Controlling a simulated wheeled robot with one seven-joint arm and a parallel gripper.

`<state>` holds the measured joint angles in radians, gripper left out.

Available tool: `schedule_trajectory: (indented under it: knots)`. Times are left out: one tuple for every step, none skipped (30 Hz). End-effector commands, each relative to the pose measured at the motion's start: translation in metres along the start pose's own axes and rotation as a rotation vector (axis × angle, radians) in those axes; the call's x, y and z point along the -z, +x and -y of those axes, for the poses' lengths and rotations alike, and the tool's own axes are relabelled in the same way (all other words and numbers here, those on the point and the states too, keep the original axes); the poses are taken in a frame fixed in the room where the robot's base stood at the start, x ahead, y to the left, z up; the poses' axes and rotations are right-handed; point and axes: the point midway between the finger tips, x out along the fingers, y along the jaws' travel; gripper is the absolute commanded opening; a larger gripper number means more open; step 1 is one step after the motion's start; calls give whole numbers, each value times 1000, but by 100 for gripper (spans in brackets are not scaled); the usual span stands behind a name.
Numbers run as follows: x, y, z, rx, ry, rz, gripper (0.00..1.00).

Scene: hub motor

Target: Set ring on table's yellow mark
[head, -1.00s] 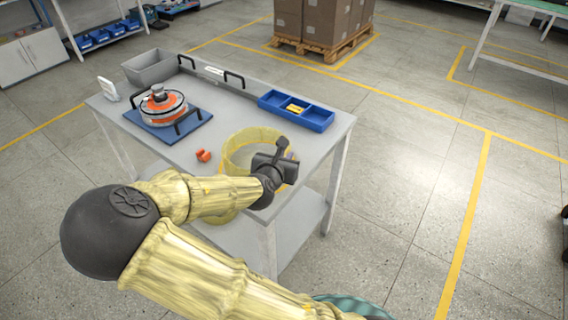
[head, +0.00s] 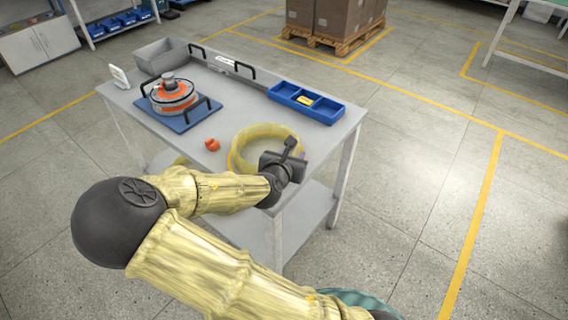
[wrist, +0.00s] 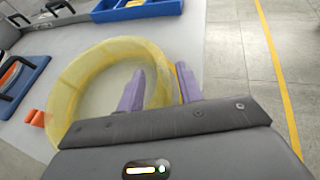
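The ring (head: 238,150) is a wide, pale yellow, see-through hoop at the table's front right corner. It looks level and low at the tabletop; I cannot tell whether it bears fully on it. My gripper (head: 287,160) is at its near right side. In the wrist view, the ring (wrist: 75,85) passes between the two purple fingers of my gripper (wrist: 160,70), one inside it and one outside.
A blue two-handled tray (head: 180,122) holds an orange and silver motor part (head: 172,95). A small orange piece (head: 212,144) lies left of the ring. A blue divided bin (head: 308,102) stands behind the ring, and a grey bin (head: 160,56) at the far left.

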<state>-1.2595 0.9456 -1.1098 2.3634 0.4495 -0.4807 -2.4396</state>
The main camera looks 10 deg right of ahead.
Motion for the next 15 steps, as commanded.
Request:
schedule_trajectory:
  knots:
    - [-1, -7, -1, -2, -2, 0, 36]
    - [-1, -10, 0, -1, -3, 0, 36]
    - [-1, -16, -1, -2, -3, 0, 36]
    - [-1, -20, -1, -2, -3, 0, 36]
    - [-1, -24, 0, -2, -2, 0, 36]
    - [-2, -30, 0, -1, -2, 0, 36]
    - [-2, -34, -1, -2, -3, 0, 36]
    - [-2, -38, -1, -3, -3, 0, 36]
    - [-2, -44, -1, -3, -4, 1, 36]
    - [-2, -48, 0, -1, -3, 1, 36]
    - [-2, -52, 0, -2, -3, 1, 36]
    - [-2, -58, -1, -3, -4, 0, 36]
    - [-2, -62, -1, -4, -5, 1, 36]
    - [-2, -66, -1, -3, -5, 1, 36]
    - [-2, -72, -1, -3, -5, 1, 36]
